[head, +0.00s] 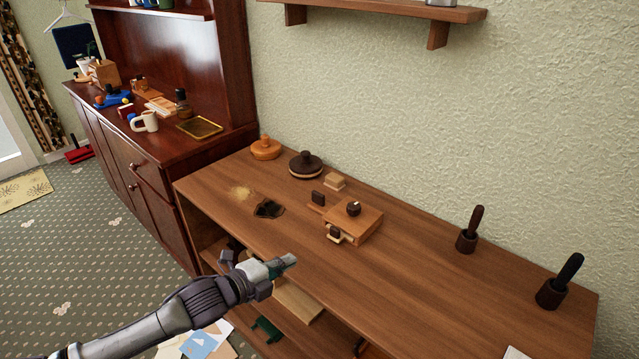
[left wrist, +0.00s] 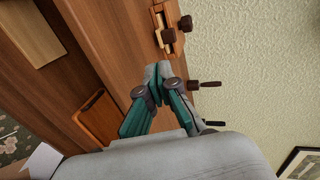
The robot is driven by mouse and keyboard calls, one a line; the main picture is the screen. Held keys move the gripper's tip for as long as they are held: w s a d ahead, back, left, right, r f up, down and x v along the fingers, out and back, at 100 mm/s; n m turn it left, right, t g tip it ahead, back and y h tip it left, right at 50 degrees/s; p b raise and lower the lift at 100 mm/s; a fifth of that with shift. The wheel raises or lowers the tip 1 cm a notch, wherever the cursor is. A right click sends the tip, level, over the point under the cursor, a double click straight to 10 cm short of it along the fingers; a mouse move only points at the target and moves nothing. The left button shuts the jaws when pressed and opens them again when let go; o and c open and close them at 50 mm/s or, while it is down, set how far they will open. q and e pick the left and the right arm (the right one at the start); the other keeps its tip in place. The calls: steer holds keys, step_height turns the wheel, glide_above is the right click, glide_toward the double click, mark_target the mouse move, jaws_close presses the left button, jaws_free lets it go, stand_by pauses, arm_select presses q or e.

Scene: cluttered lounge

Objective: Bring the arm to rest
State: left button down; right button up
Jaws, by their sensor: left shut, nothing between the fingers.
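My left gripper (head: 287,261) is shut and empty. In the head view its arm comes in from the lower left, and the fingertips show in front of the wooden sideboard top (head: 420,285). The left wrist view shows its two teal-and-grey fingers (left wrist: 157,72) with their tips together. A small wooden box with a dark knob (head: 358,222) stands on the top, beyond the fingertips and apart from them in the head view. My right gripper is not in view.
Two dark-handled tools in round holders, the nearer-wall one (head: 468,230) and another (head: 560,281), stand at the right. Two lidded round pieces, orange (head: 265,149) and dark (head: 305,165), stand at the back left. A dark red cabinet (head: 150,170) holds mugs and other clutter. Papers (head: 205,343) lie low in front.

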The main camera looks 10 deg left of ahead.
arm_select(q)
steer(key=s+d+f+n+g+y, duration=0.2)
steer(key=s+d+f+n, duration=0.25)
steer(key=s+n, duration=0.4)
steer(key=s+a+f+n+g+y, duration=0.2)
steer(key=s+a+n+g+y, duration=0.15)
steer(key=s+n, duration=0.55)
steer(key=s+a+f+n+g+y, duration=0.1)
steer(key=s+a+n+g+y, duration=0.3)
steer(key=s, duration=0.9)
step_height(320, 180, down, 26)
steer(key=s+h, duration=0.1)
steer(key=h, duration=0.1)
steer(key=s+a+f+g, duration=0.1)
steer(key=s+a+f, duration=0.1)
steer(key=s+f, duration=0.6)
steer(key=s+a+f+g, duration=0.1)
steer(key=s+f, duration=0.7)
steer(key=s, duration=0.1)
steer(key=shift+s+a+f, duration=0.15)
steer(key=shift+a+f, duration=0.2)
steer(key=shift+f, duration=0.05)
